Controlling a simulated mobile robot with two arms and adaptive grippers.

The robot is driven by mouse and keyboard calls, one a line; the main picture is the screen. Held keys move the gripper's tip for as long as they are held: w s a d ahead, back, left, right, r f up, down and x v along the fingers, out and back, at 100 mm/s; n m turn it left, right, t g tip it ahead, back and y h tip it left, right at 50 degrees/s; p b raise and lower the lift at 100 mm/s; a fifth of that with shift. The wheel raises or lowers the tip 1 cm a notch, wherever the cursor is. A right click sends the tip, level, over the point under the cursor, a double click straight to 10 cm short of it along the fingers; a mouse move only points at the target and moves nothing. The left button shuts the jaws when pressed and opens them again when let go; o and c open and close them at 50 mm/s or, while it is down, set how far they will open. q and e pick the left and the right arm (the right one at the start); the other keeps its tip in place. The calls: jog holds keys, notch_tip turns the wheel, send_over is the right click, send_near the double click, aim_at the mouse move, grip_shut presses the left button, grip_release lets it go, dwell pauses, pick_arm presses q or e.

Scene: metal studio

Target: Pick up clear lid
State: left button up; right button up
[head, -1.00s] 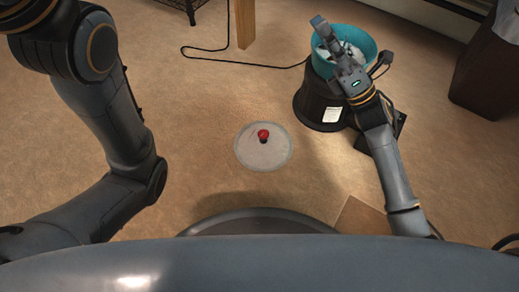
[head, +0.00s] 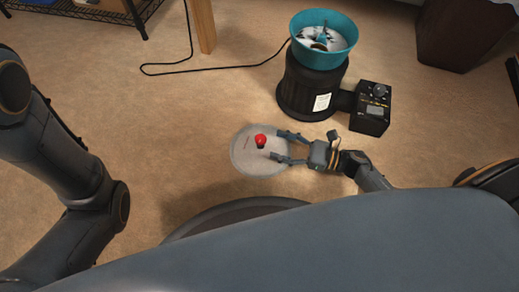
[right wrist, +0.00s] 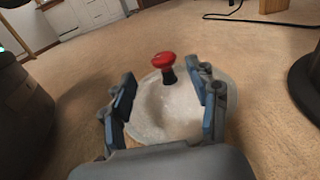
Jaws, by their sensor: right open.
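The clear lid (head: 245,160) is a round, see-through disc lying on the tan floor, with a red knob (head: 261,141) on a dark stem at its middle. It also shows in the right wrist view (right wrist: 172,122). My right gripper (head: 276,146) is open, with its two fingers reaching over the lid's right side and pointing at the knob. In the right wrist view (right wrist: 163,103) the knob (right wrist: 164,61) stands beyond the fingertips, between their lines. The fingers hold nothing. My left arm shows at the left of the head view, but its gripper is out of view.
A black machine (head: 312,88) with a teal bowl (head: 324,42) stands behind the lid, with a black control box (head: 371,106) beside it. A black cable (head: 190,70) runs along the floor to a wooden leg (head: 202,25). The floor left of the lid is clear.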

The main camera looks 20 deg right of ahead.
aim_at(261, 138)
jog(key=shift+w+a, duration=0.45)
jog(key=shift+a, duration=0.15)
jog(key=b+x, duration=0.3)
jog(key=x, duration=0.1)
jog(key=shift+w+f, duration=0.25)
jog(key=shift+w+a+r+b, duration=0.15)
jog(key=shift+w+a+b, duration=0.15)
jog(key=shift+a, duration=0.1)
grip_shut()
